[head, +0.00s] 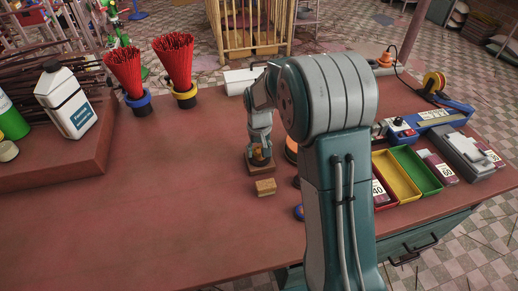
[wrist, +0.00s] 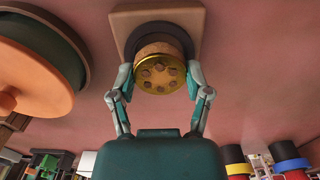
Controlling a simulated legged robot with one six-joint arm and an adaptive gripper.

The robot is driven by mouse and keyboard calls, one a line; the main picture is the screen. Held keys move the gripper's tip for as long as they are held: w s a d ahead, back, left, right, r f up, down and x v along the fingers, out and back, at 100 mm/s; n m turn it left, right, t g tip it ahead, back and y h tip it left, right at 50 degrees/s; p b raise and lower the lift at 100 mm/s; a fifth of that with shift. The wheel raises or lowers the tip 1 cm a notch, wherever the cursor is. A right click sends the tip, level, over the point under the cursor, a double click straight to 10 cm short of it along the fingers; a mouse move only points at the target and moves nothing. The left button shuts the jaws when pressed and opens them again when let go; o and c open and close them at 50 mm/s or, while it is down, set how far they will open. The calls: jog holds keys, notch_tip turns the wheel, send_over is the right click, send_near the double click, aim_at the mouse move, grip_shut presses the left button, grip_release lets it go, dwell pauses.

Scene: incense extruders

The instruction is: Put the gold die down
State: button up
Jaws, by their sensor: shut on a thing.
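The gold die (wrist: 160,77) is a round gold disc with several holes in its face. It sits between the two fingertips of my gripper (wrist: 159,72), which is shut on it. Beneath is a square wooden block (head: 261,169) with a dark round part on top; the block also shows in the wrist view (wrist: 124,18). The die is over this dark part; I cannot tell whether it touches. My arm hides the area to the right.
A dark round thing with an orange top (wrist: 30,75) stands close beside the block. Red, yellow and green trays (head: 413,170) are at right. Two holders of red sticks (head: 174,62) stand at back left. The front-left tabletop is clear.

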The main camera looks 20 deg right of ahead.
aim_at(259, 151)
jog(key=shift+f, duration=0.2)
jog(key=o, duration=1.4)
jog(key=shift+c, duration=0.2)
notch_tip(259, 151, up, 12)
jog(key=s+r+t, duration=0.3)
jog(key=s+r, duration=0.7)
jog(key=s, duration=0.4)
jog(key=s+f+t, duration=0.1)
jog(key=s+t, duration=0.1)
jog(key=s, duration=1.1)
jog(key=shift+s+f+t, duration=0.15)
jog(key=shift+f+t, duration=0.05)
jog(key=shift+t, duration=0.1)
